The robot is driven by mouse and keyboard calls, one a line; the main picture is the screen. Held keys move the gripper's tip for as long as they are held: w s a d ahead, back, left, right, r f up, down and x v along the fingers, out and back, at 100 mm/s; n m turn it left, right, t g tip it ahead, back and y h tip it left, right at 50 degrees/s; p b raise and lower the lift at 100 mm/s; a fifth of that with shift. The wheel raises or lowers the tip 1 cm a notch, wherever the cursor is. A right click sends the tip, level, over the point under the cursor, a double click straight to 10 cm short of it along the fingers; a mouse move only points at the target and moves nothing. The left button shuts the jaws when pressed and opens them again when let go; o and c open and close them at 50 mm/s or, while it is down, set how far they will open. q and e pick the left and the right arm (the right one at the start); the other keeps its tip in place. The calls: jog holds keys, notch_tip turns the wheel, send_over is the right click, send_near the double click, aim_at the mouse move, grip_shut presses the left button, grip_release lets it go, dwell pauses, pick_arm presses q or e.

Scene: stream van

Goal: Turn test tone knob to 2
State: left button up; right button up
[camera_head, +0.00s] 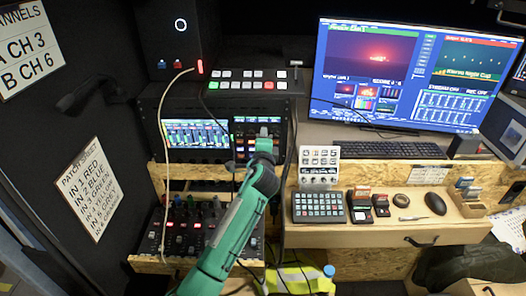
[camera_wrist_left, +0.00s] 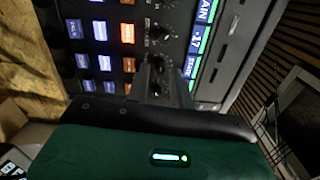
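My left gripper (camera_head: 264,145) is at the front of a rack panel (camera_head: 243,127) with rows of lit buttons, in the middle of the head view. In the left wrist view my left gripper's narrow grey fingers (camera_wrist_left: 156,72) point at a column of small dark knobs (camera_wrist_left: 158,32) between orange buttons and green-edged displays. The fingertips are close together and cover part of this column. I cannot tell whether they touch or hold a knob. No test tone label or scale is readable, so a knob's setting cannot be told. My right gripper is in neither view.
A screen with audio meters (camera_head: 197,134) is left of the panel. A switcher with coloured buttons (camera_head: 246,80) sits above. A beige cable (camera_head: 164,130) hangs at the left. A fader mixer (camera_head: 181,228) lies below. A wooden desk (camera_head: 452,232) with a keypad (camera_head: 318,207) is at right.

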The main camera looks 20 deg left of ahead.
pick_arm(q)
jog(key=b+v, duration=0.2)
jog(key=v, duration=1.1)
